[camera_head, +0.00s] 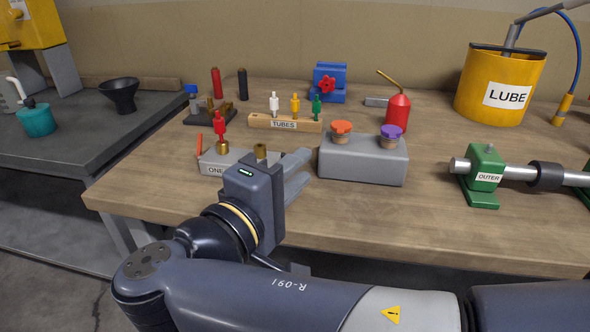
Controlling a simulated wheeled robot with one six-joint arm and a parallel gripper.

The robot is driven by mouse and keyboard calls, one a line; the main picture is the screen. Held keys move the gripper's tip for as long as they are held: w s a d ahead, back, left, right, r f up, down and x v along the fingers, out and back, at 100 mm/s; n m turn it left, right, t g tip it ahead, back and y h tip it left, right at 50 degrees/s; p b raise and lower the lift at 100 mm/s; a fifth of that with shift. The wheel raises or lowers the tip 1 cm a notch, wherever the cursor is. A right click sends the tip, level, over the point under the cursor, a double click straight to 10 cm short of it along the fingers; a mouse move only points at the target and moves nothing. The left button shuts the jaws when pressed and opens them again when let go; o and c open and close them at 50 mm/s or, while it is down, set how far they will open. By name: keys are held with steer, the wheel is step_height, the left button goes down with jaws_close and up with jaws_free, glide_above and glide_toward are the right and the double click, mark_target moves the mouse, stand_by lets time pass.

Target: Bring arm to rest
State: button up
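My arm reaches in from the bottom right, along the front of the wooden workbench (345,220). My gripper (308,164) is over the bench's front part, between a grey block labelled "ONE" (213,168) and a grey block with orange and purple knobs (363,165). Its two grey fingers point away to the right with a gap between them, and I see nothing held there. The gripper's body hides the right part of the "ONE" block. I cannot tell whether the fingers touch anything.
A wooden rack labelled "TUBES" (258,122) holds white, yellow and green pieces. A red oil can (397,112), a blue vise-like block (329,84) and a yellow "LUBE" drum (490,98) stand behind. A green stand labelled "OUTER" (478,188) bears a shaft at right.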

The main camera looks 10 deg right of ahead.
mark_target(344, 131)
steer(key=shift+w+d, duration=0.1)
steer(key=shift+w, duration=0.05)
steer(key=shift+b+x, duration=0.85)
steer(key=shift+x, duration=4.4)
steer(key=p+v, duration=0.1)
steer(key=v, duration=1)
steer(key=shift+p, duration=0.4)
steer(key=b+x, duration=0.2)
steer(key=x, duration=0.9)
steer(key=shift+w+f, duration=0.1)
steer(key=shift+r+p, duration=0.45)
steer(key=shift+p, duration=0.35)
steer(key=r+n+g+y+p, duration=0.1)
steer(key=p, duration=0.4)
steer(key=shift+r+g+y+p, duration=0.15)
steer(key=shift+g+y+p, duration=0.15)
steer(key=shift+g+p, duration=0.1)
steer(key=shift+g+p, duration=0.3)
steer(key=shift+p, duration=0.25)
